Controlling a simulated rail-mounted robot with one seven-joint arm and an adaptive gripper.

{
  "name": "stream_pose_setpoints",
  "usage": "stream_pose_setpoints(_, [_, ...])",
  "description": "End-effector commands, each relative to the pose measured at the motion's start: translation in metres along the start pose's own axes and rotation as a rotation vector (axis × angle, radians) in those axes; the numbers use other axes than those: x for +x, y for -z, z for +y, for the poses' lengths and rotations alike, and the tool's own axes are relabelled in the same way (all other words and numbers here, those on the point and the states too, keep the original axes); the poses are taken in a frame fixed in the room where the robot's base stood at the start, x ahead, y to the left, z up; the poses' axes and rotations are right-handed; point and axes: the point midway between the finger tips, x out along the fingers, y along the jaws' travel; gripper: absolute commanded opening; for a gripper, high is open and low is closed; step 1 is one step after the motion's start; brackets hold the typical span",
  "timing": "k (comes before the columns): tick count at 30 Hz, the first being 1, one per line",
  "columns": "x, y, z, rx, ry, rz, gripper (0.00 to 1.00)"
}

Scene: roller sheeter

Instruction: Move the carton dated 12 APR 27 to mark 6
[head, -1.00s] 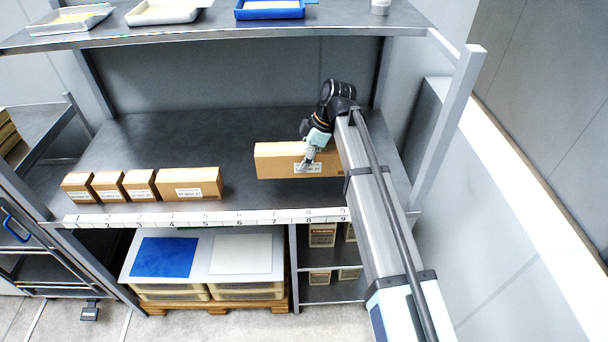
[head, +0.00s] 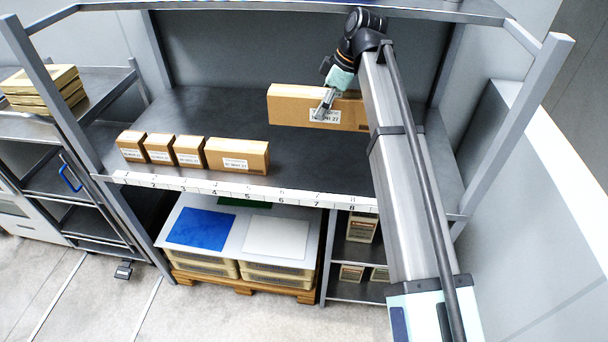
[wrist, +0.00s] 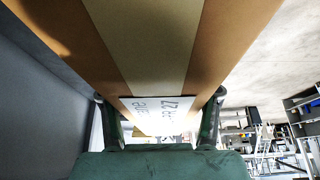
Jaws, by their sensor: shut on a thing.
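My gripper (head: 326,102) is shut on a long brown carton (head: 288,107) and holds it above the shelf, toward the back right. Its white label faces front and ends in 27; the rest of the date is too small to read surely. In the wrist view the held carton (wrist: 218,40) fills the top, with a pale tape strip and part of its label between the fingers. On the shelf (head: 320,165) stand three small cartons (head: 131,146) (head: 159,149) (head: 189,151) and a wider carton (head: 237,155), side by side. The numbered strip (head: 240,191) runs along the front edge, with 6 (head: 283,198) right of the wider carton.
The shelf is clear right of the wider carton, below the held one. An upper shelf (head: 290,8) and a right post (head: 515,125) bound the space. Below are a blue sheet (head: 202,229), a white sheet (head: 276,238) and small boxes (head: 361,228).

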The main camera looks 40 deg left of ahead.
Motion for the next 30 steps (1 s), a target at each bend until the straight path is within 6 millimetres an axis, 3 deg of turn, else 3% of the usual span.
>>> stream_pose_setpoints(5, [0.017, -0.009, 0.001, 0.013, -0.003, -0.001, 0.05])
stream_pose_setpoints(21, [0.125, -0.053, 0.0, 0.011, -0.003, -0.001, 0.05])
stream_pose_setpoints(30, [0.146, -0.061, 0.001, 0.011, -0.005, 0.0, 0.05])
